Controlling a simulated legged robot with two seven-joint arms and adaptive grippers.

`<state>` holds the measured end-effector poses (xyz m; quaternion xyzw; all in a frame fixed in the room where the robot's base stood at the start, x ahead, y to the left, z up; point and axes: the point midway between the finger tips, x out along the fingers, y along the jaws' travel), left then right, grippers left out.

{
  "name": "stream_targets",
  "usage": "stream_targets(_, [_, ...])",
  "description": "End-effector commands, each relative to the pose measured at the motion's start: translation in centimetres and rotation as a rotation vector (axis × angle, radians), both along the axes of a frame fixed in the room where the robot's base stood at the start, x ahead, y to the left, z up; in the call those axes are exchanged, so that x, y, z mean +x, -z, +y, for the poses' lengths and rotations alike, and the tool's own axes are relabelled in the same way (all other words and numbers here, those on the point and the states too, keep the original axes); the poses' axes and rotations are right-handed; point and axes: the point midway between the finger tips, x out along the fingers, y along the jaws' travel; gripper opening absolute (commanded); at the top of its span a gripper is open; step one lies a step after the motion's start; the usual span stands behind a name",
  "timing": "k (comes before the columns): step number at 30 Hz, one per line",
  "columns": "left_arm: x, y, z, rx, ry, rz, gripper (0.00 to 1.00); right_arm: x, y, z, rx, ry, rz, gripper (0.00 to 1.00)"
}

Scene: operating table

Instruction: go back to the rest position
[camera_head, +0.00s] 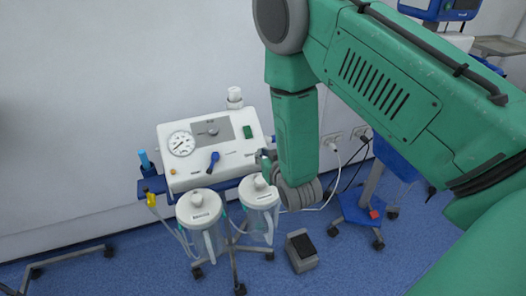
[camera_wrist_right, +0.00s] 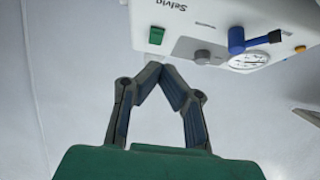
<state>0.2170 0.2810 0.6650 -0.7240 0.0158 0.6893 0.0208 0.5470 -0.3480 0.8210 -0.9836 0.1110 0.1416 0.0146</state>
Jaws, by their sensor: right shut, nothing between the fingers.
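My right arm, green with grey joints, reaches in from the right in the head view and bends down in front of the suction unit (camera_head: 225,160). My right gripper (camera_wrist_right: 162,74) shows clearly in the wrist view, its two dark fingers angled together with the tips meeting and nothing between them. In the head view only a small part of it shows, beside the unit's right edge above a canister. The suction unit also shows in the wrist view (camera_wrist_right: 200,22), upside down beyond the fingertips. My left gripper is in neither view.
Two clear canisters with white lids, the left one (camera_head: 200,220) and the right one (camera_head: 259,208), hang below the unit on a wheeled stand. A grey foot pedal (camera_head: 301,250) lies on the blue floor. A blue wheeled stand (camera_head: 360,208) is at right. A white wall is behind.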

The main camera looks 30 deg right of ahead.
Motion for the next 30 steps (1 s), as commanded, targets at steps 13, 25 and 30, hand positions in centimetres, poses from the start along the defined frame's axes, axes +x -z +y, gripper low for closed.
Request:
stream_targets(13, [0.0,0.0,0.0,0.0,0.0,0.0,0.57,-0.6,0.9,0.1,0.005,-0.005,0.035,0.0])
stream_targets(25, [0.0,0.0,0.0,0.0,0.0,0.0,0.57,-20.4,14.1,4.8,0.076,-0.145,0.82,0.0])
stream_targets(30, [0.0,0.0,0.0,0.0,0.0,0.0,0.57,-29.2,15.6,6.1,0.096,-0.205,1.104,0.0])
